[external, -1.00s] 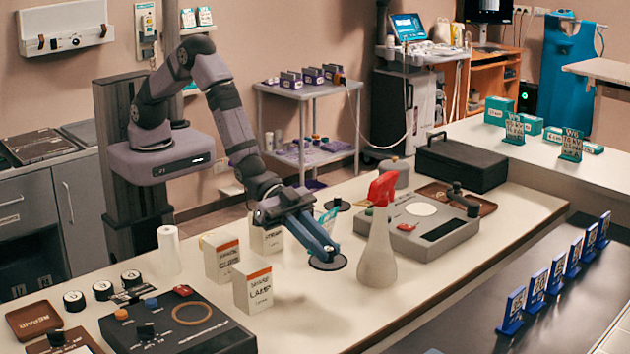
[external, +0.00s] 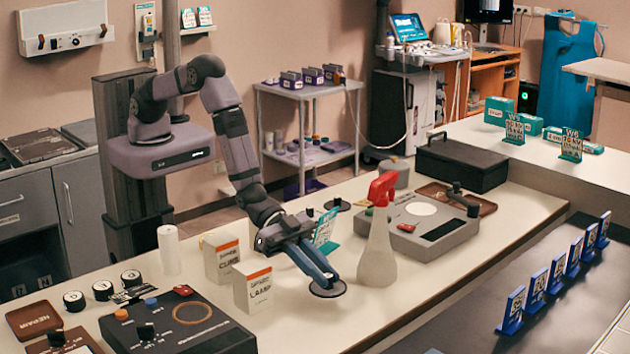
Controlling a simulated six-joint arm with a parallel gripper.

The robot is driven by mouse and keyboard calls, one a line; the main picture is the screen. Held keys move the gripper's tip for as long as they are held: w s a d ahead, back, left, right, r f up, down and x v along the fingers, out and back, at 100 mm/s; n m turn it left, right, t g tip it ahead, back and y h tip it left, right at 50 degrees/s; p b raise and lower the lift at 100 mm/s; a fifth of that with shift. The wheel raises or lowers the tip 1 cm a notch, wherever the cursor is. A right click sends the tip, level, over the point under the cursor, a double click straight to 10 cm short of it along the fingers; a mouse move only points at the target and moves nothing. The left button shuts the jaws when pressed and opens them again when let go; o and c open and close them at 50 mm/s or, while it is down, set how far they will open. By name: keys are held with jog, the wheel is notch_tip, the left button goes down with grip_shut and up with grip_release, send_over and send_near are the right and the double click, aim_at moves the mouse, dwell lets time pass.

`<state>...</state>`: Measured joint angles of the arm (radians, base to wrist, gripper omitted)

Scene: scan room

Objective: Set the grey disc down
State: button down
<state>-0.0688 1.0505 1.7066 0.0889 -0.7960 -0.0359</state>
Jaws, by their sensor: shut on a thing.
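The grey disc (external: 328,290) is a flat, dark round piece with a pale rim, right of the box marked LAMP. My gripper (external: 327,279) reaches down and to the right over the table and is shut on the disc, its blue-grey fingers meeting at the disc's upper side. The fingers hide part of the disc. I cannot tell whether the disc touches the table or hangs just above it.
A spray bottle (external: 378,245) with a red head stands close right of my gripper. The LAMP box (external: 253,287) and another box (external: 221,259) stand to the left. A teal sign (external: 325,228) stands behind. The cream table (external: 305,325) is bare in front.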

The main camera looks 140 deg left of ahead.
aim_at(321, 301)
jog(key=shift+f+p, duration=0.45)
jog(key=shift+f, duration=1.45)
jog(key=shift+f, duration=0.25)
jog(key=c, duration=1.7)
grip_release()
jog(key=shift+r, duration=0.1)
jog(key=shift+r, duration=0.2)
jog(key=shift+b+v, duration=1.2)
jog(key=shift+v, duration=4.8)
